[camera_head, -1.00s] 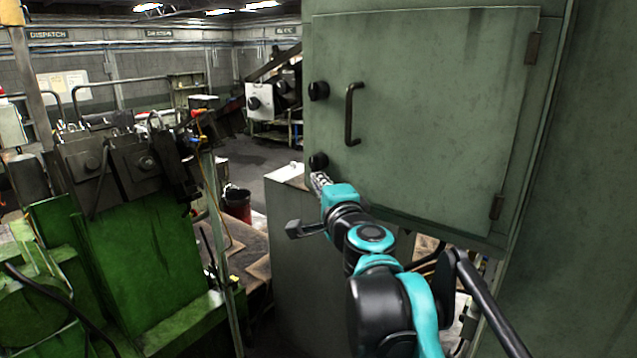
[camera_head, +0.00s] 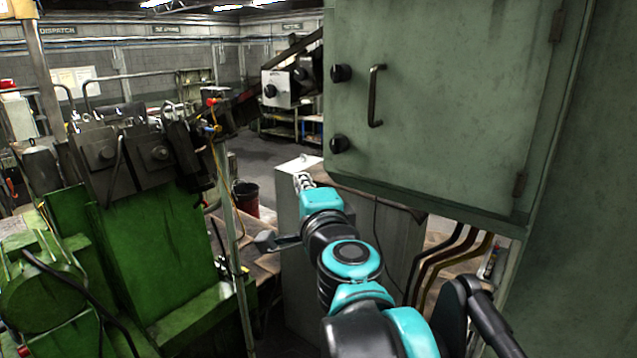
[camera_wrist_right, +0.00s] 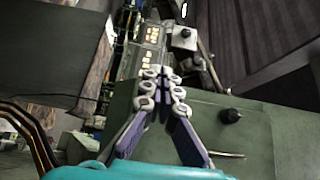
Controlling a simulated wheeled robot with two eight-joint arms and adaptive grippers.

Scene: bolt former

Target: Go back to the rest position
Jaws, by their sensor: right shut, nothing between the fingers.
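My right arm reaches up from the bottom of the head view. Its right gripper (camera_head: 303,181) is small there, in front of the grey box below and left of the cabinet door. In the right wrist view the right gripper (camera_wrist_right: 161,78) has its fingers together at the tips, with nothing between them. The grey-green cabinet (camera_head: 440,110) stands right of the gripper, with a dark handle (camera_head: 375,96) and two black knobs (camera_head: 340,109). The gripper is apart from the handle and knobs. My left gripper is not in view.
A green machine (camera_head: 155,255) with dark blocks on top fills the left. A thin upright post stands between it and my arm. Bent pipes (camera_head: 445,262) run below the cabinet. A dark red bucket (camera_head: 246,197) stands on the floor behind. Open floor lies farther back.

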